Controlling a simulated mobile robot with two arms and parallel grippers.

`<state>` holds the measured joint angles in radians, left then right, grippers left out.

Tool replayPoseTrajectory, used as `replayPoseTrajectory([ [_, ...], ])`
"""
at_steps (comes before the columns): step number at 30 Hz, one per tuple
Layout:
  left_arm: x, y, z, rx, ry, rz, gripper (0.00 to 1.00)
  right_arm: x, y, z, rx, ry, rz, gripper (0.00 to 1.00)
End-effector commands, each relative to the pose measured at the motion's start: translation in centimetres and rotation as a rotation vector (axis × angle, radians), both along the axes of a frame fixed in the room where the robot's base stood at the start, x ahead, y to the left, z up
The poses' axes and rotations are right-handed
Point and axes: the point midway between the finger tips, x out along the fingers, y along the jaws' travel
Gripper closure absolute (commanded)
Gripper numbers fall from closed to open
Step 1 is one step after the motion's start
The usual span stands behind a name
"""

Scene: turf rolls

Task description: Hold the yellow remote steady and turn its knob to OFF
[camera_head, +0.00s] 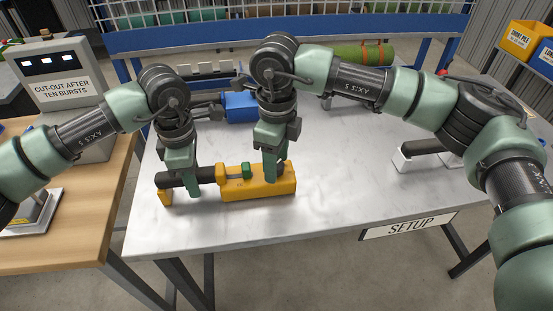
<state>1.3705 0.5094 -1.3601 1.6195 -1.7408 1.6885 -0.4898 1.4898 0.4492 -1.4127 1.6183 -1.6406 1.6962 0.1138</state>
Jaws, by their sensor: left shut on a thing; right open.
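The yellow remote (258,190) lies on the pale setup table, its long side running left to right. It has a dark bar (206,174) on its left half, a yellow end piece (165,197) and a small green part (246,171) on top. My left gripper (184,184) points down and is shut on the remote at the dark bar. My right gripper (271,174) points down over the right half of the yellow body, its fingers open. The knob is not clearly visible; the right gripper covers that area. I cannot tell whether its fingers touch the remote.
The white setup table (330,200) has free room right of the remote. A blue object (240,107) lies behind the grippers. A green roll (362,54) lies at the back. A dark-handled item on white supports (402,161) sits at right. A wooden bench (75,225) stands left.

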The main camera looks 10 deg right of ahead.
Motion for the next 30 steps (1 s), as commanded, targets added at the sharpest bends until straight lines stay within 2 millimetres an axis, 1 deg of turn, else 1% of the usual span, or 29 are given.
replayPoseTrajectory([
  [1, -0.07, 0.18, -0.3, 0.006, 0.005, 0.003, 1.0, 0.0, -0.01, -0.03, 0.0, 0.0, 0.0, 0.48],
  [2, -0.08, 0.18, -0.3, 0.006, 0.005, 0.003, 1.0, 0.0, -0.02, -0.03, 0.0, 0.0, 0.0, 0.57],
  [3, -0.07, 0.19, -0.3, 0.006, 0.005, 0.003, 1.0, 0.0, -0.02, -0.03, 0.0, 0.0, 0.0, 0.68],
  [5, -0.08, 0.19, -0.3, 0.006, 0.005, 0.003, 1.0, 0.01, -0.03, -0.02, 0.0, 0.0, -0.001, 0.85],
  [6, -0.08, 0.19, -0.3, 0.006, 0.005, 0.003, 1.0, 0.01, -0.03, -0.02, 0.0, 0.0, -0.001, 0.96],
  [7, -0.08, 0.19, -0.3, 0.006, 0.005, 0.003, 1.0, 0.01, -0.03, -0.01, 0.0, 0.0, -0.001, 1.0],
  [14, -0.08, 0.2, -0.31, 0.006, 0.005, 0.003, 1.0, 0.02, -0.05, 0.0, -0.001, 0.001, -0.014, 1.0],
  [20, -0.08, 0.21, -0.31, 0.006, 0.005, 0.003, 1.0, 0.03, -0.06, 0.01, -0.001, 0.0, -0.084, 1.0],
  [30, -0.08, 0.22, -0.31, 0.007, 0.005, 0.003, 1.0, 0.05, -0.07, 0.03, 0.0, 0.0, -0.348, 1.0],
])
